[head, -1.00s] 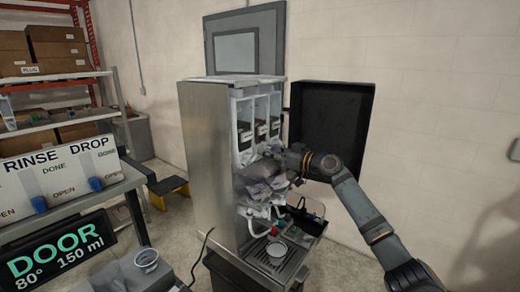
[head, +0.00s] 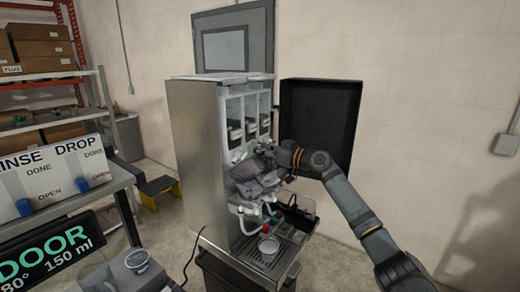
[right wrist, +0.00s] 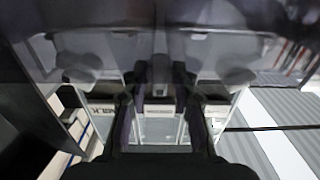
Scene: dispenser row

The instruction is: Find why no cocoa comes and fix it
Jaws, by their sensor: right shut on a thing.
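The drink dispenser (head: 195,170) stands in the middle of the head view with its dark door (head: 320,125) swung open to the right. Several clear canisters (head: 250,108) stand in a row in its upper part. A small cup (head: 268,248) stands on the drip tray (head: 252,259) below. My right gripper (head: 258,168) reaches inside, just below the canisters. It is shut on a part there, but its bulk hides which one. The right wrist view shows its dark fingers (right wrist: 163,120) close up against pale, glassy parts. My left gripper is not recognisable in either view.
Shelves with boxes (head: 42,45) stand behind. A yellow-edged step (head: 160,187) is on the floor.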

